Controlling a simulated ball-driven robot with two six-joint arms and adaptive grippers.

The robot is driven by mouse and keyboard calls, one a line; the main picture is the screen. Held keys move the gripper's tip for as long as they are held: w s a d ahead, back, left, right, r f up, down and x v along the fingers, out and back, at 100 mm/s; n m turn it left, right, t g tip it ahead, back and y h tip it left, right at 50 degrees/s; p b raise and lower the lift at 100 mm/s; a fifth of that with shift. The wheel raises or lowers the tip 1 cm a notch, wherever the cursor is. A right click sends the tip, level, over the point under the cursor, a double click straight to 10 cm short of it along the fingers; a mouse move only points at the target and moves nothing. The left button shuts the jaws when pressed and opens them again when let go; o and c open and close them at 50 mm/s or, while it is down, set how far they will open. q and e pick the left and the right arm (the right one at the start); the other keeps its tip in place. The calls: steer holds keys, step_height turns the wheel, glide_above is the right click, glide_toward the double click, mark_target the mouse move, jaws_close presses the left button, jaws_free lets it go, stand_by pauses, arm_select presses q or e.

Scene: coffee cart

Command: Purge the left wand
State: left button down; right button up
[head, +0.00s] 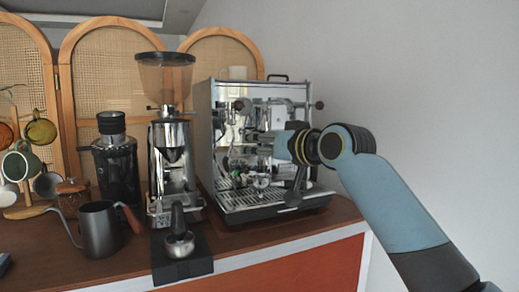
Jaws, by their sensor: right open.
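The chrome espresso machine (230,150) stands on the right part of the wooden counter, with its drip tray (245,199) low at the front. A knob (243,105) shows at its upper left front and a dark knob (319,104) at its right side. My right arm comes in from the right, and its gripper (256,141) is open in front of the machine's left half, below the left knob. I cannot tell whether it touches anything. The left wand cannot be made out clearly against the shiny front and the gripper. My left gripper is out of view.
A tall grinder (172,141) and a black grinder (115,165) stand left of the machine. A portafilter (180,245) rests on a black mat (183,270). Bare counter lies right of the mat.

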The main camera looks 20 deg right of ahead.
steer(key=t, duration=0.2)
glide_toward(241, 105)
steer(key=w, duration=0.3)
steer(key=w+a, duration=0.1)
steer(key=w, duration=0.3)
steer(key=w+a, duration=0.1)
steer(key=w, duration=0.3)
steer(key=shift+w+a+r, duration=0.1)
steer(key=shift+a+r, duration=0.05)
steer(key=shift+c, duration=0.2)
jaws_close()
